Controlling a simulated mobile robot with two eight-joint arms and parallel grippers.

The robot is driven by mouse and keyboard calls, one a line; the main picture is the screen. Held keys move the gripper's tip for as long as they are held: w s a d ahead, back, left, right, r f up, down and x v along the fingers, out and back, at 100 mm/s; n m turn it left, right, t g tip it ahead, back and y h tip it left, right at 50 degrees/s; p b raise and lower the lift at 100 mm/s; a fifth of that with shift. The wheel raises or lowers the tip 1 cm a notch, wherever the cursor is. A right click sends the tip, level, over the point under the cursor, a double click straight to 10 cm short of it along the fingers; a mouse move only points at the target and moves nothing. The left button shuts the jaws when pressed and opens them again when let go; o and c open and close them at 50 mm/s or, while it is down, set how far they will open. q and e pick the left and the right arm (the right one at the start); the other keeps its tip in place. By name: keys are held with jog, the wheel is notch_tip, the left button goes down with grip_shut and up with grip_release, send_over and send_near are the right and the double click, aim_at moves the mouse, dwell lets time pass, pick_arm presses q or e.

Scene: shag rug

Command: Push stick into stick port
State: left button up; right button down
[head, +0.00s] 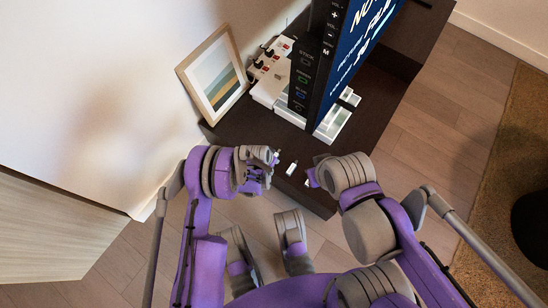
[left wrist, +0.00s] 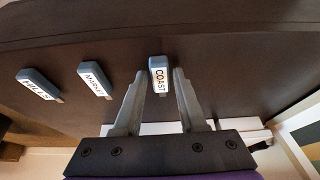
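Three small grey sticks with white labels lie in a row on the dark cabinet top: COAST (left wrist: 158,75), MARKET (left wrist: 94,79) and HILLS (left wrist: 38,84). My left gripper (head: 271,160) is low over the cabinet's near part. In the left wrist view its open fingers (left wrist: 160,82) stand either side of COAST, with a gap on each side. The screen's side panel (head: 303,75) has several small ports, and the top one is labelled STICK (head: 306,61). My right gripper (head: 313,178) is near the cabinet's near right side; its fingers are not clear.
The upright screen (head: 358,50) stands on the cabinet (head: 238,130), with white blocks (head: 338,120) at its base. A framed picture (head: 213,75) leans on the wall. A strip with red switches (head: 268,58) lies behind the panel. A brown rug (head: 515,150) is at right.

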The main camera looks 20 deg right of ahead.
pick_arm(q)
grip_shut()
jog(key=shift+r, duration=0.15)
